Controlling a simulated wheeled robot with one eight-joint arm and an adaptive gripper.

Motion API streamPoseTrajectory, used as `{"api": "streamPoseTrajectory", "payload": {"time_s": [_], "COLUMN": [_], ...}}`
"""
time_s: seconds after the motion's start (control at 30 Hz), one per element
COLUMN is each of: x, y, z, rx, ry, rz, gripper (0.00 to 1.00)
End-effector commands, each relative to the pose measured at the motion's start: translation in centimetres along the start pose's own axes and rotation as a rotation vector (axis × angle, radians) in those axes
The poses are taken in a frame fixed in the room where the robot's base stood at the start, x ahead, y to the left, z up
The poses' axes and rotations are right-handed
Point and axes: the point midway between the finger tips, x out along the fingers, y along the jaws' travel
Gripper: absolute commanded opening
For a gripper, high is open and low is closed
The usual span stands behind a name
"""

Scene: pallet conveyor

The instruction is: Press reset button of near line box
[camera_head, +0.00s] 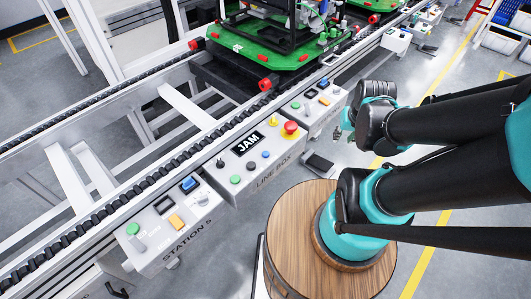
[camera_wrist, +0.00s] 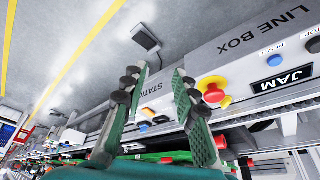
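The grey line box (camera_head: 258,142) is on the near rail of the conveyor in the head view, with a lit JAM display. On it are a blue button (camera_head: 266,154), a black button, a green button (camera_head: 235,179) and a red mushroom button (camera_head: 290,127) on yellow. In the wrist view the box (camera_wrist: 242,45) is upside down at right; small lettering like RESET sits by its blue button (camera_wrist: 274,60). My gripper (camera_wrist: 160,72) is open and empty, left of the red button. In the head view it is right of the box, its fingers mostly hidden.
The Station 5 box (camera_head: 175,228) is at lower left on the same rail, and another control box (camera_head: 312,105) is beyond the line box. A green pallet (camera_head: 255,58) with a fixture stands on the conveyor. A grey pedal (camera_head: 318,162) lies on the floor.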

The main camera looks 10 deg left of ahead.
Motion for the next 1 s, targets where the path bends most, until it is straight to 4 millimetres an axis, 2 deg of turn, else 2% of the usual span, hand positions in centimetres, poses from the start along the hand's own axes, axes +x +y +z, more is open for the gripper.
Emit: {"api": "streamPoseTrajectory", "payload": {"time_s": [0.03, 0.2, 1.0], "x": [0.0, 0.0, 0.0], "y": [0.0, 0.0, 0.0], "z": [0.0, 0.0, 0.0], "rx": [0.0, 0.0, 0.0], "ry": [0.0, 0.0, 0.0], "rz": [0.0, 0.0, 0.0], "gripper": [0.19, 0.0, 0.0]}}
